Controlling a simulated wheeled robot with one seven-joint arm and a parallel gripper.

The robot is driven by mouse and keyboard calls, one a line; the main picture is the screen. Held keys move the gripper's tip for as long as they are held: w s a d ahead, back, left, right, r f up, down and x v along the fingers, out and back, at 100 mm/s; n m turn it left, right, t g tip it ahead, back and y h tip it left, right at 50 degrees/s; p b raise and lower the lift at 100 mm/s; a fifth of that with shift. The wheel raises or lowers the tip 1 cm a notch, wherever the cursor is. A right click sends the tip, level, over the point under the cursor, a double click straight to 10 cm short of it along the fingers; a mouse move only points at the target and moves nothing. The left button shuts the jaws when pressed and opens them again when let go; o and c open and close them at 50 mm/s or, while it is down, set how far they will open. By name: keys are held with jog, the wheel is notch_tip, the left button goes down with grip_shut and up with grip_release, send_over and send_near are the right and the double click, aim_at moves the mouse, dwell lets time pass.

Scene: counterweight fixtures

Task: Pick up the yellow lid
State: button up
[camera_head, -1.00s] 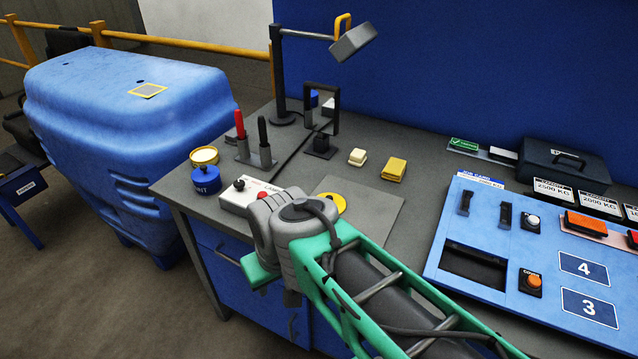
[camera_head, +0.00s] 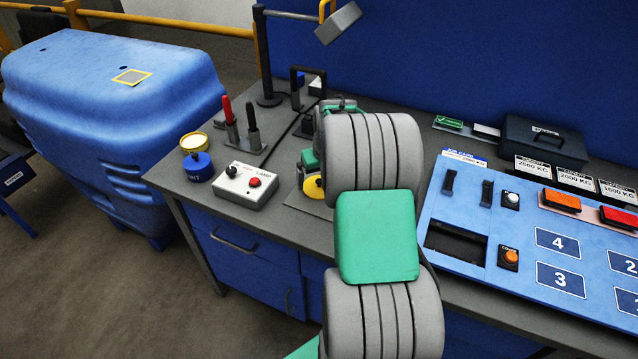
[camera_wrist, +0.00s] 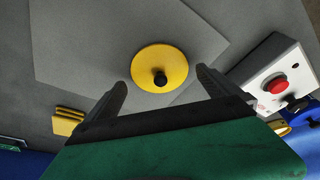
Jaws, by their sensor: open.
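The yellow lid (camera_wrist: 150,62) is a round disc with a black knob at its centre. In the wrist view it lies on a grey mat (camera_wrist: 95,35), between and just beyond the tips of my open gripper (camera_wrist: 160,88). The gripper holds nothing, and I cannot tell its height above the lid.
A white lamp box (camera_head: 245,186) with a red button stands left of the lid. Further left is a blue pot (camera_head: 199,168) near a yellow-rimmed tin (camera_head: 194,143). Yellow blocks (camera_wrist: 66,121) lie nearby. A blue control panel (camera_head: 470,205) fills the right side.

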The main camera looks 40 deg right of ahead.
jog(key=shift+x, duration=1.05)
jog(key=shift+c, duration=0.6)
jog(key=c, duration=1)
jog(key=shift+r, duration=0.15)
